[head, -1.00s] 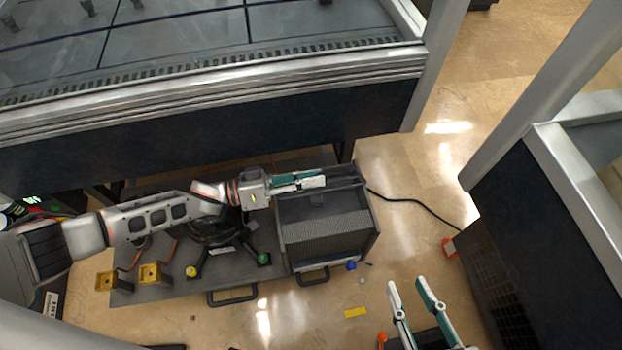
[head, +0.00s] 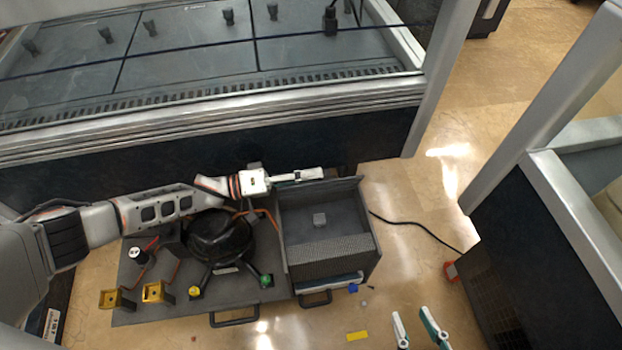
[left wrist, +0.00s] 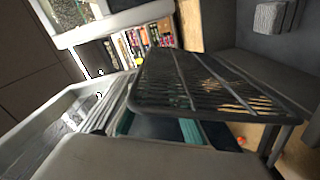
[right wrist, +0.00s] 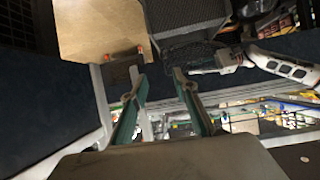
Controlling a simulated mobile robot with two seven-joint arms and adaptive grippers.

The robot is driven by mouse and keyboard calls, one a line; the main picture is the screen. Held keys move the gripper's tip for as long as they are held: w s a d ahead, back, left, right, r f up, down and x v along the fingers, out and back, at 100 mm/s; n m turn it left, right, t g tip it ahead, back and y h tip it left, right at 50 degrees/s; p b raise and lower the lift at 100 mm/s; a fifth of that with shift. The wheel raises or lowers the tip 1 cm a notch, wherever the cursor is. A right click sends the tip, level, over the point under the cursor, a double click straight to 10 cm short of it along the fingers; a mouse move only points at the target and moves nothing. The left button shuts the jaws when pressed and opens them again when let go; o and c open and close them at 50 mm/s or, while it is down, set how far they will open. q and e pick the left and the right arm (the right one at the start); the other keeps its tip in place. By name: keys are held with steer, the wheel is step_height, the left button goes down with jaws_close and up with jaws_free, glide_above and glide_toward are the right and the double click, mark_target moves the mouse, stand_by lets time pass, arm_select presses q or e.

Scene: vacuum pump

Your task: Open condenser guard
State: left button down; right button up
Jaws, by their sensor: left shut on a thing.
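The condenser box (head: 375,240) is a dark grey, open-topped case on the pump's base plate, with a finely ribbed grey block (head: 330,243) in its front part. The condenser guard (left wrist: 200,85) is a dark wire grille with a rounded edge, seen close in the left wrist view; in the head view I cannot make it out clearly. My left gripper (head: 298,175) is at the box's far edge, shut on the guard, its teal fingers partly hidden behind the grille in the left wrist view. My right gripper (head: 411,315) is open and empty, in front and to the right of the box.
A black round pump (head: 217,235) stands left of the box on the plate, with yellow brackets (head: 153,292) farther left. A glass-topped bench (head: 190,60) lies behind. A black cable (head: 415,225) crosses the floor. Floor right of the box is mostly clear.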

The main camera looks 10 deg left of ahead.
steer(key=shift+w+r, duration=0.1)
steer(key=shift+r, duration=0.05)
steer(key=shift+a+r, duration=0.1)
jaws_close()
steer(key=m, duration=3.5)
glide_toward(324, 185)
step_height(324, 185, down, 5)
steer(key=w, duration=0.2)
steer(key=shift+w+a+r+y, duration=0.15)
steer(key=shift+w+a+r, duration=0.1)
steer(key=shift+w, duration=0.25)
steer(key=shift+w+a+r+y, duration=0.1)
steer(key=shift+w+a+r, duration=0.2)
steer(key=shift+w, duration=0.2)
steer(key=shift+w+a+r+y, duration=0.15)
steer(key=shift+w+a+r, duration=0.1)
steer(key=shift+w, duration=0.25)
